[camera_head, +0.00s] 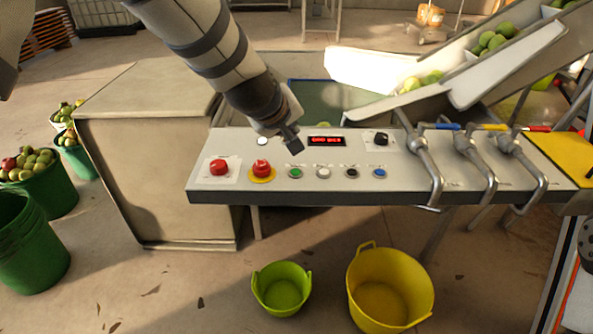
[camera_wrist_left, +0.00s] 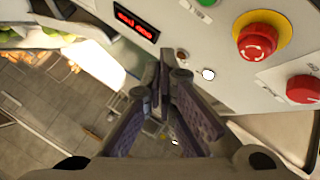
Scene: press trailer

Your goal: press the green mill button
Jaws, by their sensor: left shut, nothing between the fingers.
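The green button (camera_head: 295,173) is a small round cap on the grey control panel (camera_head: 240,190), just right of the mushroom-shaped red emergency stop (camera_head: 261,169). In the left wrist view the green button (camera_wrist_left: 207,2) is cut by the top edge. My left gripper (camera_head: 293,147) is shut and empty, over the back half of the panel. In the head view its tip appears just behind the green button; contact with the panel cannot be told. The left gripper's closed fingers also show in the wrist view (camera_wrist_left: 165,80). My right gripper is in neither view.
White, black and blue buttons (camera_head: 380,173) continue the row. Pipe valves (camera_head: 425,160) stand at the right. Buckets (camera_head: 390,290) are on the floor in front.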

